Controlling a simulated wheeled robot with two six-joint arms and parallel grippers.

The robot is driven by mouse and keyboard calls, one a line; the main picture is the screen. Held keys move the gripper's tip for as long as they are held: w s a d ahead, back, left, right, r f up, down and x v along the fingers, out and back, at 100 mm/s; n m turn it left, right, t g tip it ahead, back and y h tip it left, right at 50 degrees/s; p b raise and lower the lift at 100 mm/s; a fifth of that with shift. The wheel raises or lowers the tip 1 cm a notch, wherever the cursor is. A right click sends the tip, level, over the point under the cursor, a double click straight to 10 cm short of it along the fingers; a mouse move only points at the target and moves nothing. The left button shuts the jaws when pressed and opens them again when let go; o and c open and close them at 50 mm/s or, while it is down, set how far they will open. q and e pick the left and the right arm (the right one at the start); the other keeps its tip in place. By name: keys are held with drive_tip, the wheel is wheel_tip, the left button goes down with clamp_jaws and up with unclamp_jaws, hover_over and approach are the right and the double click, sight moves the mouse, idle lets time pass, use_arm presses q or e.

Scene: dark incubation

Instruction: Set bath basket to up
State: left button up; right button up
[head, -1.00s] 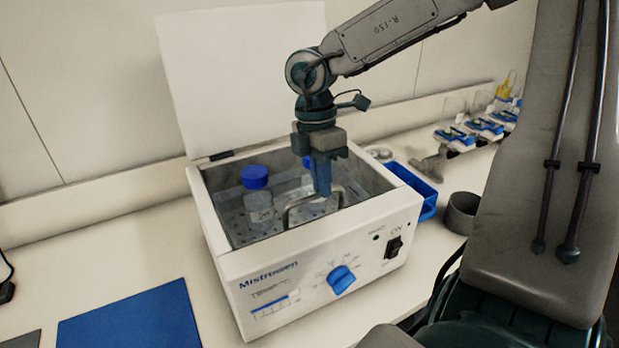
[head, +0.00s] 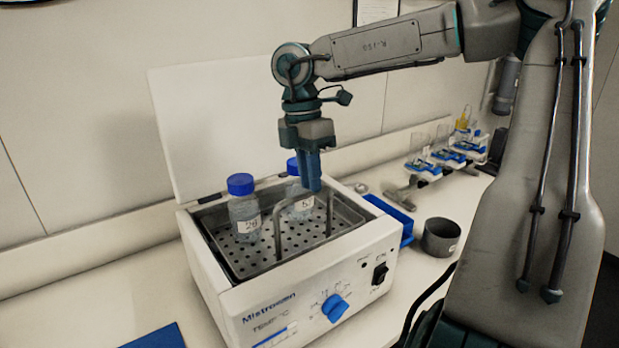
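The bath basket (head: 262,262) is a perforated metal tray in the white water bath (head: 215,285). It sits high, near the bath's rim, and looks about level. Its bent metal handle (head: 278,238) stands upright above the tray. My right gripper (head: 311,188) points down with its fingers closed at the top bar of the handle; the fingers hide the grip itself. Two blue-capped bottles stand upright on the basket: one at left (head: 244,218), and one behind the gripper (head: 296,204), partly hidden. My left gripper is not in view.
The bath's white lid (head: 215,125) stands open at the back. The bath's front has a blue dial (head: 335,308) and a black switch (head: 380,273). A blue tray (head: 392,220) and a grey cup (head: 441,237) stand to its right. A blue mat (head: 158,338) lies at front left.

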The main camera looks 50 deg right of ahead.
drive_tip(key=shift+o, duration=1.4)
drive_tip(key=shift+r, duration=0.15)
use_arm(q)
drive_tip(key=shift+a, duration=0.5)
use_arm(e)
drive_tip(key=shift+s+a, duration=0.1)
drive_tip(key=shift+a, duration=0.05)
